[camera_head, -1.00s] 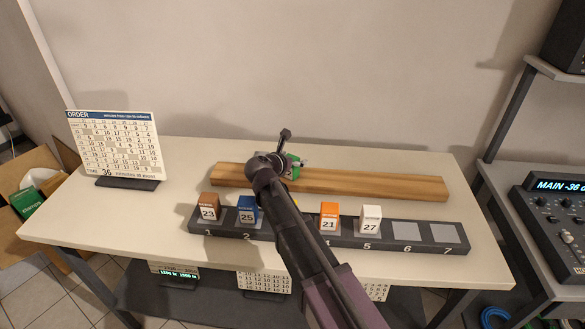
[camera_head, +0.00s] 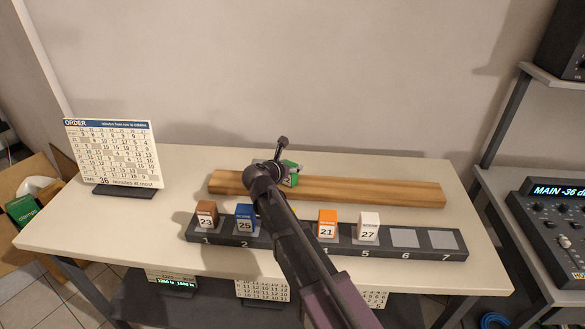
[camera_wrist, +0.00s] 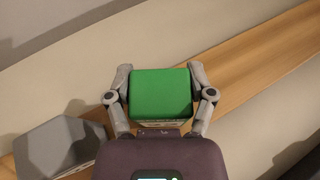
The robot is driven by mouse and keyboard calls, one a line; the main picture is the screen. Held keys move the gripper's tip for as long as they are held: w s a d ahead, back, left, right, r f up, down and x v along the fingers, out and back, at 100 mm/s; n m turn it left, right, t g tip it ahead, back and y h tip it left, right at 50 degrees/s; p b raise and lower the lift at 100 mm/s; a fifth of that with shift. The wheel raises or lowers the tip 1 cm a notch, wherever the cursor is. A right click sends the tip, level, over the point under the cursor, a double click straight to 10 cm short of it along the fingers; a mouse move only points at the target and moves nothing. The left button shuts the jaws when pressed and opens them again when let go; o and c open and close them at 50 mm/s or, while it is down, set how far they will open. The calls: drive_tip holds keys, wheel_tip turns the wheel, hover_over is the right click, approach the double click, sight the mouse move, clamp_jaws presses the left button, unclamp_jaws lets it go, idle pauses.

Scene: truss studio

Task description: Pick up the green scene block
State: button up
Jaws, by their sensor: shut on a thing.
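The green scene block (camera_wrist: 161,96) sits between the two grey fingers of my gripper (camera_wrist: 161,92) in the wrist view. The fingers are shut on its left and right sides. In the head view a small part of the green block (camera_head: 293,180) shows beside my gripper (camera_head: 285,177), at the wooden plank (camera_head: 370,190). My arm hides most of it. I cannot tell whether the block touches the plank.
A grey block (camera_wrist: 58,148) is close at left in the wrist view. In front of the plank, a dark numbered rack (camera_head: 385,240) holds brown (camera_head: 207,214), blue (camera_head: 245,218), orange (camera_head: 327,223) and white (camera_head: 368,226) blocks. An order board (camera_head: 112,155) stands at left.

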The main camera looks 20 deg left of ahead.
sight(291, 162)
drive_tip(key=shift+r, duration=0.15)
wheel_tip(291, 162, up, 10)
drive_tip(key=p, duration=0.9)
drive_tip(key=shift+f+p, duration=0.25)
drive_tip(key=shift+p, duration=0.15)
